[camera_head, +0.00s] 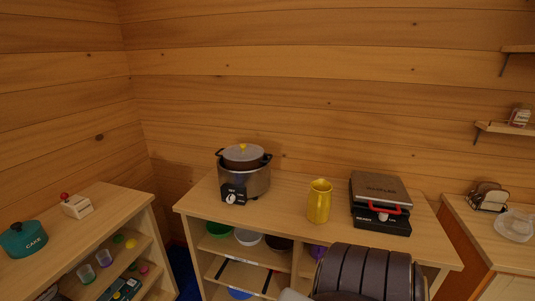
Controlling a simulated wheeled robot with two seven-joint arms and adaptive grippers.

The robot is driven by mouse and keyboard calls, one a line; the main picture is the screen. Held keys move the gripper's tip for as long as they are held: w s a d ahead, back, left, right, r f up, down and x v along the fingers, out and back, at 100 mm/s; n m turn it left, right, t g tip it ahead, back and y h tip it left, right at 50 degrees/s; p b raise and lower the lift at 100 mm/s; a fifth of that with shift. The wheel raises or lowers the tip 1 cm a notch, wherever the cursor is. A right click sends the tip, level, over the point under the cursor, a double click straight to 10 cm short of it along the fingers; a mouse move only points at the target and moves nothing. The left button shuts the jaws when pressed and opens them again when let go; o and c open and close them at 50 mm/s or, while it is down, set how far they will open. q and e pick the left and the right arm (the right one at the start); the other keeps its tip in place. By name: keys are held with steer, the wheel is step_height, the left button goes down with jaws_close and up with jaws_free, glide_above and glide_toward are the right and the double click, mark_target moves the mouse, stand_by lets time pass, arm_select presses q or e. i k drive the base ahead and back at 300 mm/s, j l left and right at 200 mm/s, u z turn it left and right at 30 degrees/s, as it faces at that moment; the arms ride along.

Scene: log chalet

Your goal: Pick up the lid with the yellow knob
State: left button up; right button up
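The lid (243,154) is brownish-grey with a yellow knob (243,147) on top. It sits on a metal cooker pot (257,183) with dark handles and a black control panel. The pot stands at the left part of the middle wooden counter, against the log wall. Whether the lid is seated level all round is too small to tell. Neither of my grippers is in view.
A yellow pitcher (319,201) and a black grill press (380,203) with a red handle stand right of the pot. A toaster (489,196) stands on the right counter.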

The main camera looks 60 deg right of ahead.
mark_target(242, 152)
steer(key=z, duration=1.75)
